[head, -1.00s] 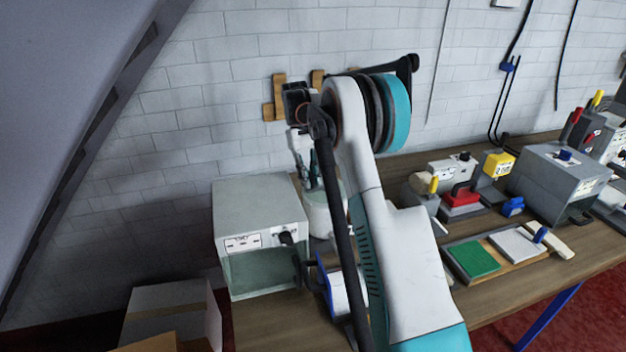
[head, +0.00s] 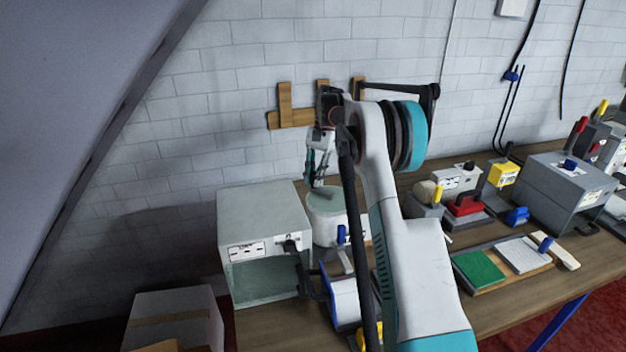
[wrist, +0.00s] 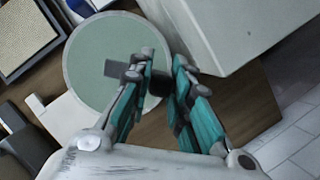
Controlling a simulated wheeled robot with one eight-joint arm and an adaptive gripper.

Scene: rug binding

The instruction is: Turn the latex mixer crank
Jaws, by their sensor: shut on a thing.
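The latex mixer (head: 325,228) is a pale round pot with a green top, on the bench behind and right of the grey-green box. In the wrist view its green top (wrist: 92,50) fills the upper left. The crank shows there as a dark flat arm (wrist: 117,69) on the top, with a dark grip (wrist: 158,84) at its outer end, between my fingers. My gripper (head: 318,183) is over the pot's top, pointing down, and it is shut on the crank's grip. My fingers partly hide the crank.
The grey-green box (head: 262,213) stands close left of the mixer. A blue-edged device (head: 343,300) sits in front, partly behind my arm. Right of my arm are a tray with a green pad (head: 479,267), a red-based device (head: 466,206) and a large grey box (head: 556,183).

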